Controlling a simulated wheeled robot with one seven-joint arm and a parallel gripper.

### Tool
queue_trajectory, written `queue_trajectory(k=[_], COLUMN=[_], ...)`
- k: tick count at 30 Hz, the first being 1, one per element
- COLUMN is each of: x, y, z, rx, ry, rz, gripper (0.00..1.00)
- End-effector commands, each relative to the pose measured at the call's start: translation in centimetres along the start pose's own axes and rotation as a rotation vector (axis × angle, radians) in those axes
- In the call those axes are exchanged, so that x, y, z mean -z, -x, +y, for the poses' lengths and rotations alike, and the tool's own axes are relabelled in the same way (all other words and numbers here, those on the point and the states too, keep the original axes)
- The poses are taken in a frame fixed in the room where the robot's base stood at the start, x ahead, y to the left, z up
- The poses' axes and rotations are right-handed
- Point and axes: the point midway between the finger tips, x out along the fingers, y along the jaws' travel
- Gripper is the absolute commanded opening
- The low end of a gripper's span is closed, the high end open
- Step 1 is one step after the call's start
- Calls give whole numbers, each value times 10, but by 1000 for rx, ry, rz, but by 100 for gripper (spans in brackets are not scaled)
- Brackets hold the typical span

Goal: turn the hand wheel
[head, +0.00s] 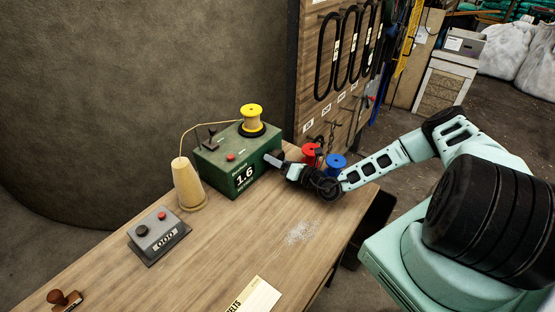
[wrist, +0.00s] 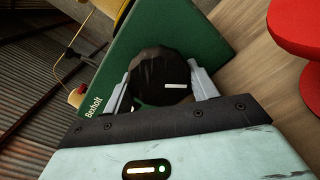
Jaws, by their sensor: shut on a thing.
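The green machine (head: 215,160) stands on the wooden bench, with a label reading 1.6 on its front. In the wrist view, the hand wheel (wrist: 150,75) is a black round knob with a white mark, on the side of the green machine (wrist: 160,30). My gripper (wrist: 164,88) has one pale finger on each side of the wheel and is shut on it. In the head view, my gripper (head: 276,161) reaches the machine's right end from the right. The wheel is hard to make out there.
A yellow spool (head: 251,113) sits on the machine, with a thread running to a tan cone (head: 187,184). Red (head: 311,153) and blue (head: 336,163) spools stand close behind my wrist. A grey button box (head: 158,236) is at the front left. The bench's middle is mostly clear.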

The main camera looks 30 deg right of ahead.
Motion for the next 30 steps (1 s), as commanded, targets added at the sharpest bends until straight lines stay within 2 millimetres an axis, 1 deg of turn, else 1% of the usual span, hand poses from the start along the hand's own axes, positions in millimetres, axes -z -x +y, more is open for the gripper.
queue_trajectory(k=[12,18,24,30], x=[0,0,0,-1], y=[1,0,1,1], z=[1,1,1,1], rx=[2,2,3,3], ry=[-394,-563,-695,-777], rz=[0,-1,-1,-1], gripper=[35,35,35,35])
